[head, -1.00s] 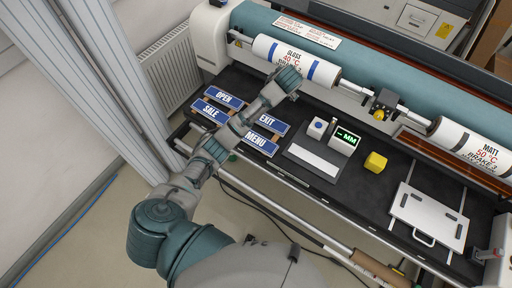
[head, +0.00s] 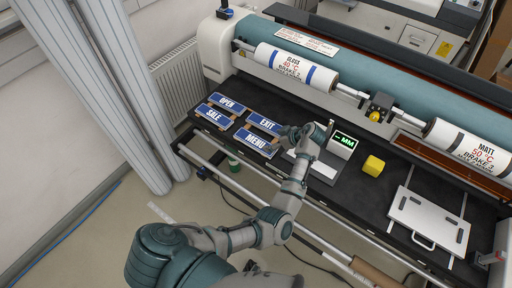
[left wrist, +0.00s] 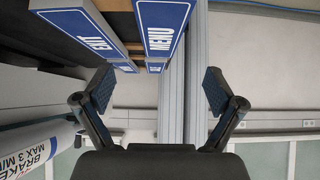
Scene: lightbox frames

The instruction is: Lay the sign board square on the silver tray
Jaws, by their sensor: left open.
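Several blue sign boards with white letters lie on the black bench at the left: OPEN (head: 230,102), SALE (head: 214,115), EXIT (head: 264,124) and MENU (head: 255,141). A pale silver-grey tray (head: 428,220) with a front handle and black strips lies at the right, with no board on it. My left gripper (head: 285,136) is just right of the EXIT and MENU boards. In the left wrist view its fingers (left wrist: 158,90) are spread with nothing between them. The MENU board (left wrist: 163,30) is ahead, apart from them. My right gripper is not in view.
A measuring device with a lit MM display (head: 345,141) is beside my left gripper, which partly hides it. A yellow block (head: 373,166) stands between it and the tray.

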